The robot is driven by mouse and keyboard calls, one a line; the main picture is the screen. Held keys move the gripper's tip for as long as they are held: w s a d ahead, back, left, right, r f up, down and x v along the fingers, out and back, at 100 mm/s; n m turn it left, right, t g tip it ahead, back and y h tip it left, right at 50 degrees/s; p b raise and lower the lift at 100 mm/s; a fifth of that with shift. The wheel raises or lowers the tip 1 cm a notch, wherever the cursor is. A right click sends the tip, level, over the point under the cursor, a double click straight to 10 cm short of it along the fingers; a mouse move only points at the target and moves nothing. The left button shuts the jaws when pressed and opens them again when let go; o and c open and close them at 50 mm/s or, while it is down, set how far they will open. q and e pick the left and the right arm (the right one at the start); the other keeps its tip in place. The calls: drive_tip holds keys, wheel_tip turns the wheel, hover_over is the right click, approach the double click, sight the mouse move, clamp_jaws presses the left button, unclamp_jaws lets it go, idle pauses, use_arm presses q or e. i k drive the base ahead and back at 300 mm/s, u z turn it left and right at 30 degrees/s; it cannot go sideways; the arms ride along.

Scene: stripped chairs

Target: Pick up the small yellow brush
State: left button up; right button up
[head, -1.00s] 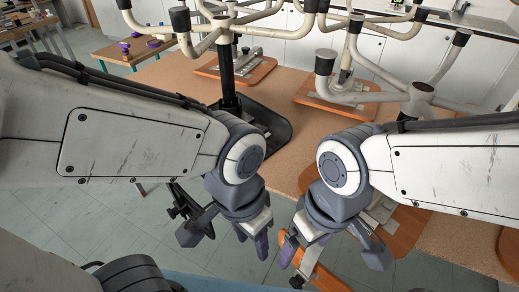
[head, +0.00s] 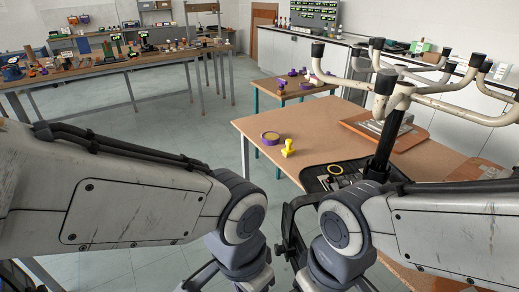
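A small yellow object (head: 288,148), which looks like the yellow brush, stands upright near the left front edge of the brown table (head: 252,127) in the head view. My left gripper (head: 243,270) is at the bottom of the view, nearer to me than the brush and apart from it. My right gripper (head: 343,270) is beside it, also at the bottom edge and apart from the brush. The fingertips of both are cut off by the frame, so I cannot tell whether they are open or shut.
A round purple and yellow thing (head: 270,138) lies just left of the brush. A black tray (head: 322,178) and a chair frame's dark post (head: 389,140) stand to its right. A cluttered workbench (head: 120,68) is at the back left. The floor (head: 190,140) between is clear.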

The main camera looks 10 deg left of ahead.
sight(288, 151)
drive_tip(key=u, duration=0.5)
drive_tip(key=i, duration=0.55)
drive_tip(key=u, duration=0.4)
drive_tip(key=i, duration=1.25)
drive_tip(key=z, duration=0.6)
